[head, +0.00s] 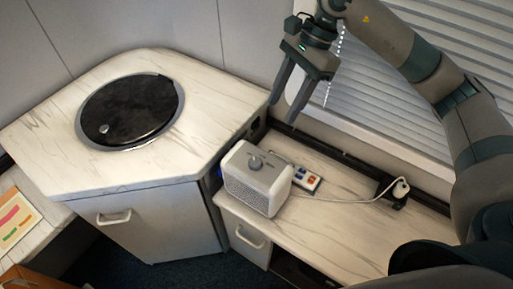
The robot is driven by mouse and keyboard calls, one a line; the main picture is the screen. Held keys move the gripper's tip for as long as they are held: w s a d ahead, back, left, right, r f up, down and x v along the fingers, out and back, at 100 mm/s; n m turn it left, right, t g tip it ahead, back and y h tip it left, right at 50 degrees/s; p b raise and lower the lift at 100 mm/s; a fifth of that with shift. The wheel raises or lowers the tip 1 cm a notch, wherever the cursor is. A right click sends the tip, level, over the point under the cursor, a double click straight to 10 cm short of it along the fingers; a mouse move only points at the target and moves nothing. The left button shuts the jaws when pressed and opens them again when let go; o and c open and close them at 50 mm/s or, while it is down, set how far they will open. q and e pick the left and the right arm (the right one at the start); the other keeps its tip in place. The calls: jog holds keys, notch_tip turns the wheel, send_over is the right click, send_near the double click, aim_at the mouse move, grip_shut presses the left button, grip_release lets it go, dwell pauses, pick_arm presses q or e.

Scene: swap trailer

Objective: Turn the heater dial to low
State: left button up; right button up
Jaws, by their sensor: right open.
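A small white box heater (257,183) stands on the low wooden counter. Its grey round dial (256,163) is on the top panel; the setting marks are too small to read. My right gripper (298,110) is open and empty. It appears in front of the window blinds, above and to the right of the heater, with its fingers pointing down, and it is apart from the dial. My left gripper is not in view.
A higher counter (60,158) with a round black lid (130,108) stands left. Blinds (375,90) cover the window behind.

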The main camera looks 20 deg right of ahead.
jog(key=p, duration=0.6)
send_near(257, 160)
jog(key=x, duration=0.6)
jog(key=shift+s+a+f, duration=0.15)
jog(key=shift+a+f, duration=0.1)
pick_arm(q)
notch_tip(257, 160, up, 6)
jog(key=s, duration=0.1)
pick_arm(e)
jog(key=shift+a+f, duration=0.25)
jog(key=shift+f, duration=0.45)
jog(key=c, duration=1.1)
